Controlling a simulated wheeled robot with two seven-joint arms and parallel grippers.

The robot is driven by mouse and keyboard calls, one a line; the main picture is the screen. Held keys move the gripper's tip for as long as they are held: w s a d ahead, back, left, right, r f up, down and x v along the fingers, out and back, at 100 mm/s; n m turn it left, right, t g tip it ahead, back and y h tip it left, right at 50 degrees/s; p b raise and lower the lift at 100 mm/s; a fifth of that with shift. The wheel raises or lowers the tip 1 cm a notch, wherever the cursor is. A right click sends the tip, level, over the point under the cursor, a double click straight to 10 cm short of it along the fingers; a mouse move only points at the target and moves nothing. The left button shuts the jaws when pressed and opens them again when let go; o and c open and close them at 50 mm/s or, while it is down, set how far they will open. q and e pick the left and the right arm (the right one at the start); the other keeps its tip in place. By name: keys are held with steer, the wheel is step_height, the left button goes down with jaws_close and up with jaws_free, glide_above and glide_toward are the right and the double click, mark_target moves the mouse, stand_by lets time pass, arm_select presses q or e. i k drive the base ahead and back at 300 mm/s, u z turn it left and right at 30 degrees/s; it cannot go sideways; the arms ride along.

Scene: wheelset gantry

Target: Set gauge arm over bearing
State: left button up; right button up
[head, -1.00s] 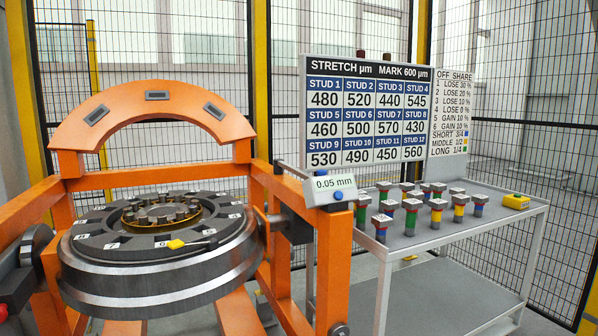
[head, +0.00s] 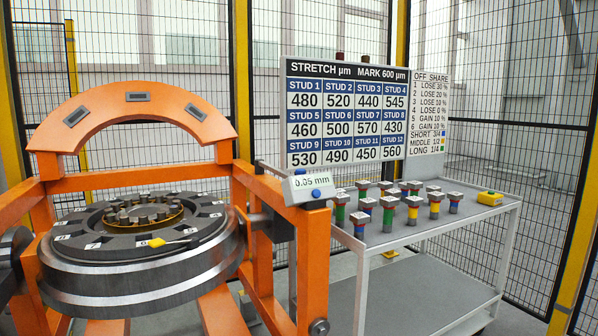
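The bearing is a thick round steel wheelset (head: 140,272) lying flat in the orange frame. A dark segmented ring with white labels lies on top, around a brass-coloured inner ring (head: 116,224) with several bolt heads. A thin arm with a yellow block (head: 157,242) lies over the near right part of the dark ring; it looks like the gauge arm, but I cannot tell for sure. Neither of my grippers shows in the head view.
The orange frame (head: 312,262) with its arch (head: 137,97) surrounds the wheelset. On the right, a grey cart (head: 400,236) carries several colour-banded studs (head: 413,207) and a yellow device (head: 490,198). A stretch board (head: 346,70) stands behind. Mesh fencing closes the back.

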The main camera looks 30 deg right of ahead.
mark_target(260, 164)
steer(key=k, duration=1.1)
steer(key=z, duration=0.85)
steer(key=i, duration=2.15)
steer(key=u, duration=0.8)
